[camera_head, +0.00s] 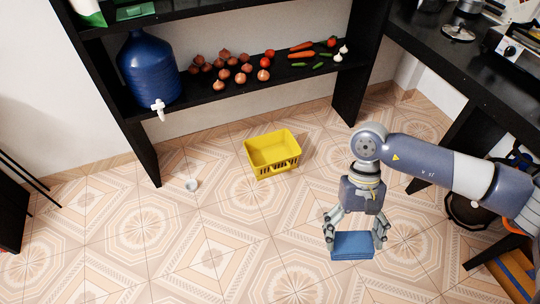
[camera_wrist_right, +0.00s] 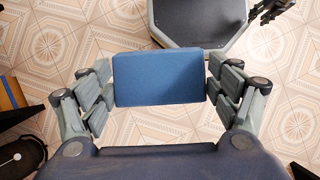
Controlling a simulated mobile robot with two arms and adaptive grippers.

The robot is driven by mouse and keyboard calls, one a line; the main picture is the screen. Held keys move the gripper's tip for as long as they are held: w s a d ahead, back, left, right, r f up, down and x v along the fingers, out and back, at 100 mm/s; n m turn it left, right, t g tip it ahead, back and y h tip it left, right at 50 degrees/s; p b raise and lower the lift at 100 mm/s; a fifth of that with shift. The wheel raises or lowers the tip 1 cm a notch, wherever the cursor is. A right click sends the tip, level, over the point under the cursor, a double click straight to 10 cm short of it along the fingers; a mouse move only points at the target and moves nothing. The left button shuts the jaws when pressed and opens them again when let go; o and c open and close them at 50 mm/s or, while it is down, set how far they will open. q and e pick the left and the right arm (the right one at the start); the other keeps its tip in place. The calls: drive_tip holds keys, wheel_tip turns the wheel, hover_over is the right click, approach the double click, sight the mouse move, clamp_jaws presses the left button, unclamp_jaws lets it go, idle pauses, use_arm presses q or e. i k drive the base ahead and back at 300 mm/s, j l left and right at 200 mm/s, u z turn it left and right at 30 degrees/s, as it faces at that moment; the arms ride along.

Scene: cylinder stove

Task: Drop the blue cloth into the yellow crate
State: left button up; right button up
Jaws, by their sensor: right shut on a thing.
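The blue cloth (camera_head: 352,246) is a folded block between the fingers of my right gripper (camera_head: 354,240), which is shut on it. In the right wrist view the cloth (camera_wrist_right: 158,78) spans the gap between the two finger sets (camera_wrist_right: 160,88). The gripper points down and holds the cloth above the tiled floor. The yellow crate (camera_head: 273,171) stands on the floor, left of and farther back than the gripper, with its open top up. The crate looks empty. My left gripper is not in the head view; part of a dark gripper (camera_wrist_right: 270,10) shows at the top right of the wrist view.
A black shelf (camera_head: 240,101) behind the crate holds a blue water jug (camera_head: 148,68) and several vegetables. A small white cup (camera_head: 191,185) is on the floor left of the crate. A dark counter (camera_head: 450,60) stands at the right. The floor between gripper and crate is clear.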

sight(274, 158)
drive_tip(key=i+l+u, duration=0.15)
drive_tip(key=u, duration=0.25)
drive_tip(key=i+l+u, duration=0.1)
drive_tip(key=u, duration=0.35)
drive_tip(key=l+u, duration=0.4)
drive_tip(key=i+l+u, duration=0.3)
drive_tip(key=l, duration=1.1)
drive_tip(key=l+u, duration=0.3)
drive_tip(key=l, duration=1.1)
